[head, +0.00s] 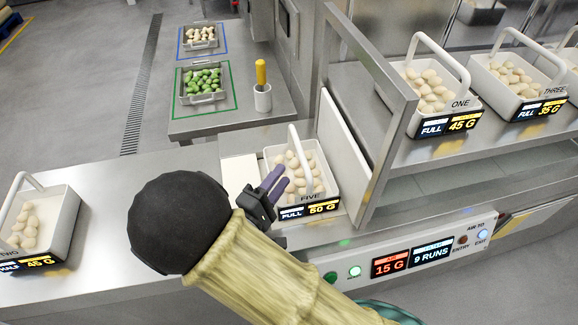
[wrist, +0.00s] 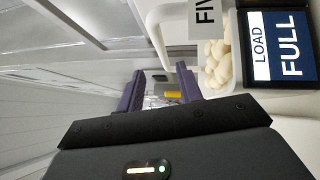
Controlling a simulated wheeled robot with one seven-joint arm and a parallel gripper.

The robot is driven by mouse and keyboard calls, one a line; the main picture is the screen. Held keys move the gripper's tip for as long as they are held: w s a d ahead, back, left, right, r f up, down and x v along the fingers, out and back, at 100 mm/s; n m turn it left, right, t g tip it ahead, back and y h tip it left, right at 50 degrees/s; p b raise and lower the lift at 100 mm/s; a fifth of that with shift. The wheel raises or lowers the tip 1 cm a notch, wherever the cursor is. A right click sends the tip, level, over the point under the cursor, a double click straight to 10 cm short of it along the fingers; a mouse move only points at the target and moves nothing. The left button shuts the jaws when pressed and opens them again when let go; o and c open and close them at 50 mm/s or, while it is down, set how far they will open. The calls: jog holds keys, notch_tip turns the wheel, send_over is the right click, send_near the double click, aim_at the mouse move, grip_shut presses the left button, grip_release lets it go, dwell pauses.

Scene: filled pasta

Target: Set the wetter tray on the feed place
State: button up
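My gripper (head: 272,182) has two purple fingers, apart with nothing between them; the gap also shows in the wrist view (wrist: 160,90). It is in front of the left side of the tray marked FIVE (head: 330,183), which holds pale dumplings and reads FULL 50 G. Its white handle stands up. The tray also shows in the wrist view (wrist: 182,53), right of the fingers. On the far bench, a metal tray of white pasta (head: 201,46) lies in a blue outline and a metal tray of green pasta (head: 203,97) in a green outline. Wetness and the feed place are not identifiable.
Tray ONE (head: 468,104), reading 45 G, and tray THREE (head: 500,84), reading 35 G, stand on the raised shelf (head: 420,160). Another handled tray (head: 62,232) stands far left. A yellow-handled tool sits in a cup (head: 263,100). The left counter (head: 115,190) is mostly clear.

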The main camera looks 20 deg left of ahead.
jog(key=shift+s+a, duration=0.1)
jog(key=shift+s, duration=0.35)
dwell(0.5)
